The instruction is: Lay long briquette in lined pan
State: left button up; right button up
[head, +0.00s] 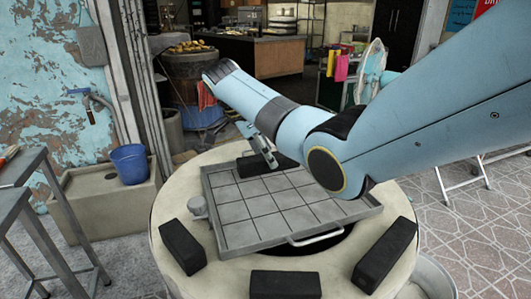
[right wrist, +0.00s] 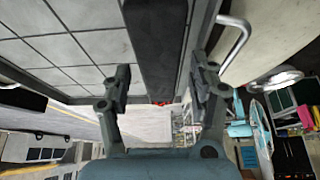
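The lined pan (head: 232,240) is a square grey tray with a tiled floor, lying on the round barrel oven. A long black briquette (head: 246,166) lies along its back edge, partly hidden by my right arm. In the right wrist view the briquette (right wrist: 156,45) runs beside the pan's rim (right wrist: 200,28), over the outer tiles, and seems to lie inside the rim. My right gripper (right wrist: 160,85) is open, with a finger on each side of the briquette and a gap to both. It also shows in the head view (head: 265,150). My left gripper is not in view.
More black briquettes lie on the barrel's top (head: 165,222): one at left (head: 182,247), one in front (head: 285,284), one at right (head: 385,255). A wire handle (head: 316,238) sticks out at the pan's front. A metal table (head: 22,200) stands at left.

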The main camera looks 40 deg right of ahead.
jog(key=p+v, duration=0.1)
jog(key=v, duration=0.6)
jog(key=shift+d, duration=0.15)
jog(key=p+v, duration=0.3)
jog(key=v, duration=0.2)
jog(key=shift+r+p, duration=0.2)
jog(key=shift+p, duration=0.15)
